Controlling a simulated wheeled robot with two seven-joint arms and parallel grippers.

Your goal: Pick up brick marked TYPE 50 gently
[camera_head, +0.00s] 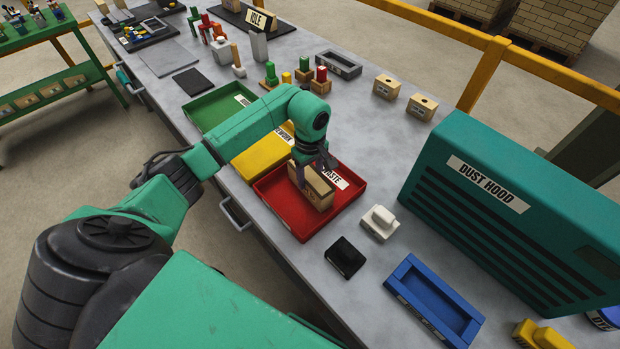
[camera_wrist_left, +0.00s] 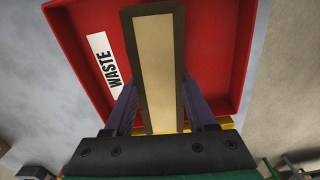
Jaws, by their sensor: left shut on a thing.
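My left gripper (camera_head: 313,168) is shut on a tan brick (camera_head: 314,189) at the red WASTE tray (camera_head: 276,213). The brick's side marking is too small to read. In the left wrist view the brick (camera_wrist_left: 158,70) shows a pale face with a dark border, between the two purple fingers of the left gripper (camera_wrist_left: 160,108). The red tray (camera_wrist_left: 222,60) lies behind it. I cannot tell whether the brick touches the tray floor. Two tan blocks with holes, one (camera_head: 387,87) and another (camera_head: 421,106), stand apart at the table's far side. My right gripper is not in view.
A yellow tray (camera_head: 247,166) and a green tray (camera_head: 205,113) lie beyond the red one. A white block (camera_head: 379,223), a black block (camera_head: 345,257) and a blue frame (camera_head: 434,303) lie nearer. The DUST HOOD (camera_head: 520,215) stands tall at the right.

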